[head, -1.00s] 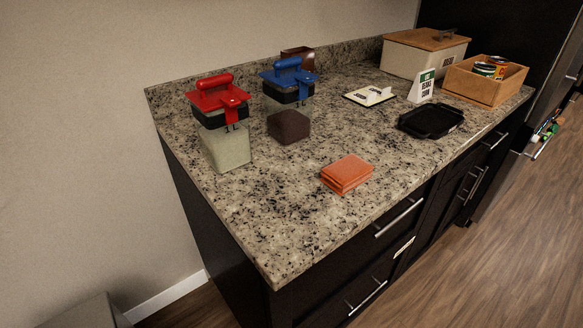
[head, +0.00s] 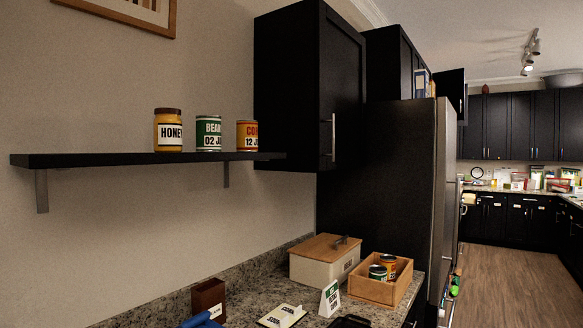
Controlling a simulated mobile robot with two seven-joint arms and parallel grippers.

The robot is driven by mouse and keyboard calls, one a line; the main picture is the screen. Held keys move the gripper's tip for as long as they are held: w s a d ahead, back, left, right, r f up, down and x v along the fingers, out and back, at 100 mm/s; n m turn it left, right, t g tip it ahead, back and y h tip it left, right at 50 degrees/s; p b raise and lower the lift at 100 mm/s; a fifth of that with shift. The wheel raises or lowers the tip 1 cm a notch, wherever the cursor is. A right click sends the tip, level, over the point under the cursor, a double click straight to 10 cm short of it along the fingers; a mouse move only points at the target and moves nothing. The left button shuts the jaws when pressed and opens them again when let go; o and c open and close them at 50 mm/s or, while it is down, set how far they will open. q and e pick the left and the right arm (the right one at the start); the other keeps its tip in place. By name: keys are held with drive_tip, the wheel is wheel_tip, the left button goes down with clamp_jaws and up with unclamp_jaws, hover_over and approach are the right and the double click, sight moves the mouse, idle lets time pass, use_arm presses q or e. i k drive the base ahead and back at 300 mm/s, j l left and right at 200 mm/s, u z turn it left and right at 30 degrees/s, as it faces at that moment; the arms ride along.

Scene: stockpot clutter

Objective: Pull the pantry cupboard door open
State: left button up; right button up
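A black wall cupboard (head: 342,95) hangs above the counter to the right of the shelf, and its door is shut. A vertical silver handle (head: 333,137) sits low on the door's left side in the picture. Which of the cupboards is the pantry one cannot be read from any label. Neither of my grippers is in the head view.
A black shelf (head: 100,159) holds a honey jar (head: 168,130), a beans can (head: 209,133) and a third can (head: 247,135). Below, the counter carries a lidded bread box (head: 318,268) and a wooden crate (head: 371,292) with cans. A tall black fridge (head: 385,190) stands right.

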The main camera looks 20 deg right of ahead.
sight(341, 90)
drive_tip(key=i+l+u, duration=0.15)
drive_tip(key=l+u, duration=0.3)
drive_tip(key=l, duration=0.4)
drive_tip(key=l+u, duration=0.45)
drive_tip(key=l, duration=0.4)
drive_tip(key=l+u, duration=0.1)
drive_tip(key=l, duration=0.95)
drive_tip(key=l+u, duration=0.1)
drive_tip(key=l, duration=0.95)
drive_tip(key=k, duration=0.05)
